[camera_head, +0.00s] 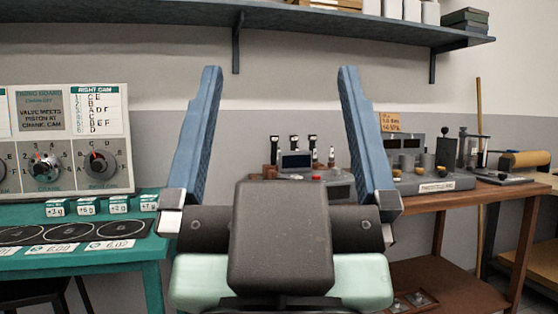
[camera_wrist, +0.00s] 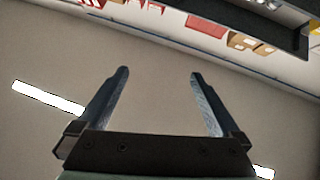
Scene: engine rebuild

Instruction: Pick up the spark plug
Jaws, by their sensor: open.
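My gripper (camera_head: 279,70) is open and empty, with its two blue fingers pointing up in front of my body in the head view. In the wrist view my gripper (camera_wrist: 159,73) has only plain wall or ceiling between its fingers. A small slim upright piece (camera_head: 332,157) on the wooden workbench (camera_head: 450,196) may be the spark plug, but it is too small to be sure. It stands well beyond the gripper and shows between the fingers in the head view. No spark plug shows in the wrist view.
A grey tester (camera_head: 432,184) and several small dark upright parts stand on the workbench. A green table (camera_head: 100,255) with labelled blocks and a dial panel (camera_head: 103,165) stands left. A shelf (camera_head: 300,22) runs along the wall above. Floor room is mostly hidden.

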